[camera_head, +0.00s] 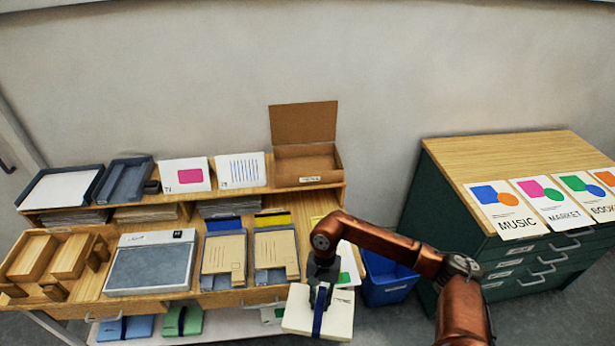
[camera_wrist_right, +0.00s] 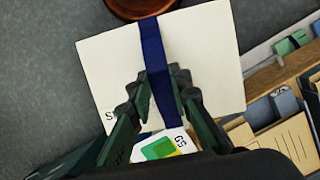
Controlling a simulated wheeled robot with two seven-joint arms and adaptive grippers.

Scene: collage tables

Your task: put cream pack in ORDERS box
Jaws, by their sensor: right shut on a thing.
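The cream pack (camera_head: 299,318) is a thick off-white block with a dark blue band. My right gripper (camera_head: 320,285) is shut on it and holds it in front of the shelf's front edge, to the right of the middle. In the right wrist view the pack (camera_wrist_right: 207,62) fills the upper middle, with the fingers (camera_wrist_right: 160,92) closed on the blue band. An open brown cardboard box (camera_head: 297,170) stands on the raised back shelf with its lid up. Its small front label is too small to read; it looks like the ORDERS box. My left gripper is not in view.
The wooden table holds kraft envelopes (camera_head: 225,254), a grey board (camera_head: 150,268) and wooden trays (camera_head: 30,258). Cards and dark trays (camera_head: 125,180) line the back shelf left of the box. A blue bin (camera_head: 388,285) and a green cabinet (camera_head: 450,225) stand on the right.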

